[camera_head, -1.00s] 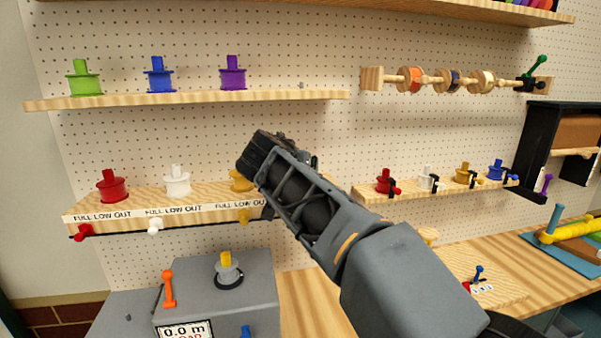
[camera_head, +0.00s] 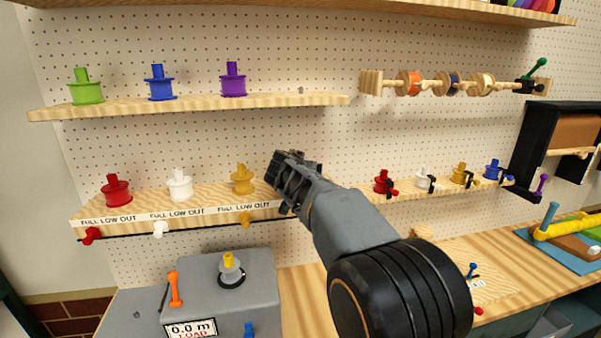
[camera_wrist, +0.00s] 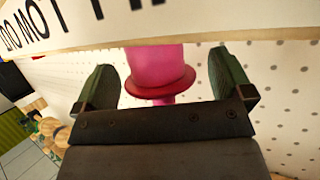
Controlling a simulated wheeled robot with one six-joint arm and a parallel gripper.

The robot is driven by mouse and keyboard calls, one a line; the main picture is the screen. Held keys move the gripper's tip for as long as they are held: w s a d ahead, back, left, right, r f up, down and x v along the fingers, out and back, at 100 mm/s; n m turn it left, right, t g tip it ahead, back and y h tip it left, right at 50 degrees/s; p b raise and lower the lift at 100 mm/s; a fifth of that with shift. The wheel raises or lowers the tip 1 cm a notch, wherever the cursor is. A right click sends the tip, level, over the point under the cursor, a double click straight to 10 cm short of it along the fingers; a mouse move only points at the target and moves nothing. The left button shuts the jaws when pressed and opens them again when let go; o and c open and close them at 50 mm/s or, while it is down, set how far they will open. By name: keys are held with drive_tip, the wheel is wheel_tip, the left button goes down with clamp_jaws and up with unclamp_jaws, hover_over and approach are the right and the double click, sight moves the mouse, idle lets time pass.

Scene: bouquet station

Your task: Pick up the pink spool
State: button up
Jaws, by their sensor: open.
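The pink spool (camera_wrist: 158,68) shows in the wrist view, close in front of my gripper, with a wide rim and a narrower stub. My gripper (camera_wrist: 164,80) is open, with one finger on each side of the spool. In the head view my gripper (camera_head: 284,182) is at the right end of the lower labelled shelf, just right of the yellow spool (camera_head: 241,180). The pink spool is hidden behind my arm there.
The labelled shelf (camera_head: 190,211) also holds white (camera_head: 179,185) and red (camera_head: 116,190) spools. Its lettered strip (camera_wrist: 190,20) runs close to the spool in the wrist view. An upper shelf (camera_head: 200,104) holds green, blue and purple spools. A grey machine (camera_head: 255,285) stands below.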

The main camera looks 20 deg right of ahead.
drive_tip(key=shift+w+d, duration=0.1)
drive_tip(key=shift+w, duration=0.05)
drive_tip(key=shift+c, duration=0.3)
drive_tip(key=c, duration=1)
drive_tip(key=shift+r, duration=0.1)
